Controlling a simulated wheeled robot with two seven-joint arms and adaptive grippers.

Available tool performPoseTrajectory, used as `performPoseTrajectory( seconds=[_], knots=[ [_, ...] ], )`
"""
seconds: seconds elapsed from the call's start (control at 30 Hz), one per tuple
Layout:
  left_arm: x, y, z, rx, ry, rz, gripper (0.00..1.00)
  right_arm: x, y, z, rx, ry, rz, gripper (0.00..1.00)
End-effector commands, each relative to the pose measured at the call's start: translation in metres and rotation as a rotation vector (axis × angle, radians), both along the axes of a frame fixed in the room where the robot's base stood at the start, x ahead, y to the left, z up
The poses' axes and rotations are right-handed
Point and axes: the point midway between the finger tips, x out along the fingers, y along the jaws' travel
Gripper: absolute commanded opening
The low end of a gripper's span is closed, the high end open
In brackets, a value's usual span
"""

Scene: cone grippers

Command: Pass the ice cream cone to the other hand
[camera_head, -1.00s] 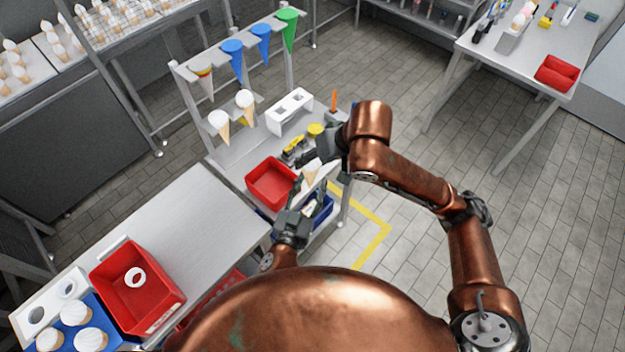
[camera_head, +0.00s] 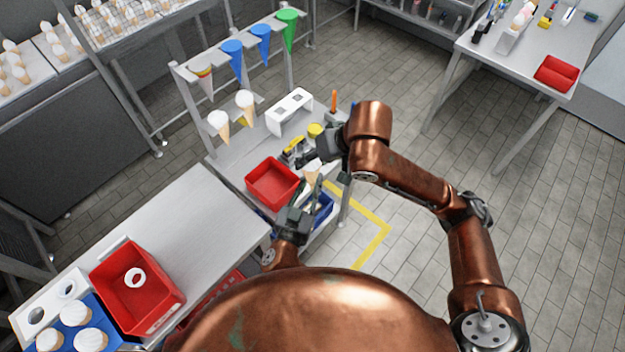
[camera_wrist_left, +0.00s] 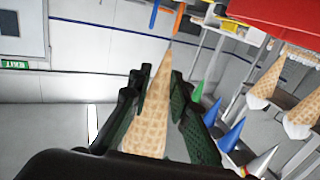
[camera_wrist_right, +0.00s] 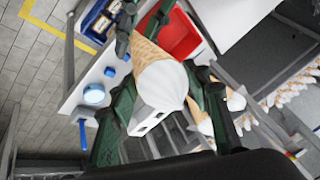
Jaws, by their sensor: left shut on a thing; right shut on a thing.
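The ice cream cone (camera_head: 312,173) is held in the air between my two grippers, in front of the rack table. It has a tan waffle body and a white top. My right gripper (camera_head: 316,158) is shut on it; in the right wrist view the white-topped cone (camera_wrist_right: 162,82) lies between the green-padded fingers. My left gripper (camera_head: 312,192) is also shut on it from below; in the left wrist view the waffle body (camera_wrist_left: 152,115) lies between the fingers, with its pointed end away from the camera. In the head view the fingers partly hide the cone.
A red bin (camera_head: 272,182) sits left of the cone, and a blue bin (camera_head: 320,211) is close beside my left gripper. A white holder (camera_head: 290,110) and a rack with cones (camera_head: 219,124) stand behind. The steel counter (camera_head: 190,215) at left has bare room.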

Motion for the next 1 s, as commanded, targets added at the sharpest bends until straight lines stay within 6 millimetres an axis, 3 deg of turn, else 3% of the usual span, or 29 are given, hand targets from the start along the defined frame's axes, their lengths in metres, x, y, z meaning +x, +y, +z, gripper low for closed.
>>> performPoseTrajectory(
  seconds=[0.3,0.63,0.77,1.0],
  knots=[
    [-0.001,-0.002,0.002,-0.002,-0.004,-0.004,0.04,0.0,0.001,0.0,0.002,0.0,0.002,0.65],
    [-0.001,-0.002,0.002,-0.001,-0.003,-0.004,0.04,-0.001,0.0,0.003,0.003,-0.002,0.002,0.65],
    [-0.001,-0.001,0.001,-0.001,-0.003,-0.003,0.04,-0.005,-0.006,0.017,0.002,-0.004,0.002,0.65],
    [-0.001,-0.001,0.002,-0.001,-0.003,-0.003,0.04,-0.021,-0.026,0.06,0.001,-0.006,0.0,0.65]
  ],
)
